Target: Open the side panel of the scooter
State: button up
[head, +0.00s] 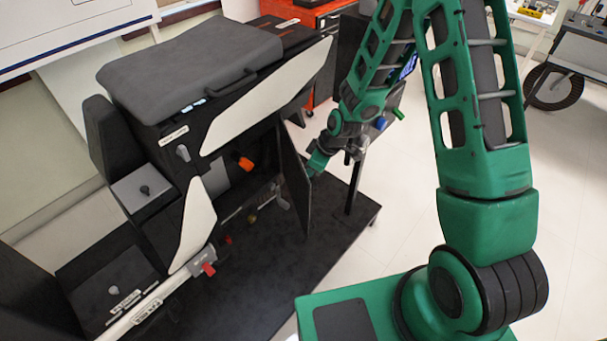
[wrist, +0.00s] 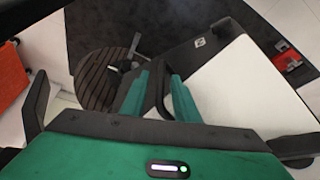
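The scooter's side panel (head: 294,178) stands swung out from the scooter body (head: 215,130), its dark face toward the head camera. In the wrist view a white panel with a dark rim (wrist: 245,85) fills the right side; it appears to be the same panel's other face. My gripper (head: 314,166) is at the panel's outer edge. In the wrist view my gripper's two green fingers (wrist: 160,82) are apart, with the dark rim between them and small gaps beside it. Contact with the rim cannot be made out. The panel's hinge is hidden.
The scooter stands on a black platform (head: 240,285). Inside the opening are an orange part (head: 246,163) and small coloured fittings. A red clamp (head: 208,269) is at the front left. A dark post (head: 354,187) stands just right of my gripper. Pale floor (head: 410,225) is clear farther right.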

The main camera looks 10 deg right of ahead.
jog(key=shift+r, duration=0.1)
jog(key=v, duration=1)
jog(key=shift+r, duration=0.25)
jog(key=shift+d, duration=0.1)
